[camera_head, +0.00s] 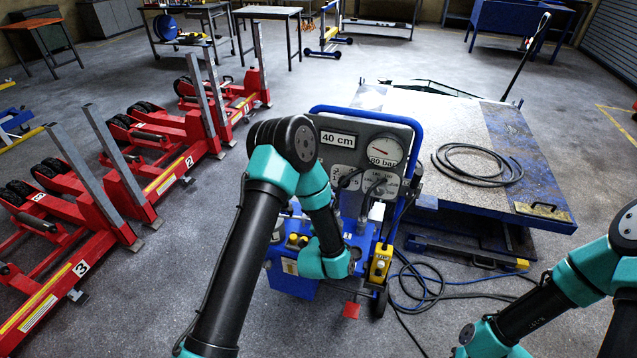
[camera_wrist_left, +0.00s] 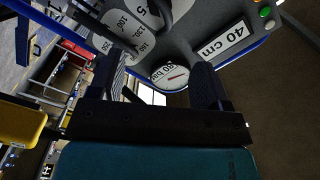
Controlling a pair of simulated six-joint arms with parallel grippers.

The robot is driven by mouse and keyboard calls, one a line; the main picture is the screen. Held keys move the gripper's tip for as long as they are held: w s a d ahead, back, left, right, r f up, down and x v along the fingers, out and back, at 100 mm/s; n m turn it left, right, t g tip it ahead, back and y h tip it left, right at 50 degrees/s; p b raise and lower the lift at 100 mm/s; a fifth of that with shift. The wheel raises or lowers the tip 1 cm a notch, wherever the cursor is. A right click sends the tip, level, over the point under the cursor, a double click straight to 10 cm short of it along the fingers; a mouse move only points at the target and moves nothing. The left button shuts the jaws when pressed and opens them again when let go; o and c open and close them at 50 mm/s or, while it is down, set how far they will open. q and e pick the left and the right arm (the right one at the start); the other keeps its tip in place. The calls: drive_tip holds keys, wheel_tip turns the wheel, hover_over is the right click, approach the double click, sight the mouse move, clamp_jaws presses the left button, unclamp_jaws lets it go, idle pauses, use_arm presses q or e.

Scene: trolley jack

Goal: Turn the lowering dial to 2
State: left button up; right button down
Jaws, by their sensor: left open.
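The blue control cart carries a grey panel (camera_head: 326,126) with a 40 cm display (camera_head: 338,139), a round 60 bar gauge (camera_head: 385,150) and white number plates (camera_head: 379,181) with dark levers. I cannot tell which control is the lowering dial, nor its setting. My left gripper (camera_wrist_left: 160,78) is open in the left wrist view, with the gauge (camera_wrist_left: 176,76) and the 40 cm display (camera_wrist_left: 225,40) beyond its fingers. I see nothing held between them. In the head view, my left arm reaches in front of the cart and hides part of it. My right gripper is out of view.
A yellow box (camera_head: 380,263) hangs on the cart's right side. Cables (camera_head: 425,290) lie on the floor to its right. A blue-edged platform (camera_head: 450,120) stands behind right, with a black hose (camera_head: 475,165) on top. Red numbered column lifts (camera_head: 165,145) stand at left.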

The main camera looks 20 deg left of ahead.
sight(344, 185)
use_arm(q)
drive_tip(key=shift+d, duration=0.1)
drive_tip(key=shift+w, duration=0.1)
drive_tip(key=w, duration=0.5)
drive_tip(key=w+a, duration=0.1)
drive_tip(key=w, duration=1.1)
drive_tip(key=shift+w+a, duration=0.1)
drive_tip(key=shift+a, duration=0.05)
drive_tip(key=c, duration=0.9)
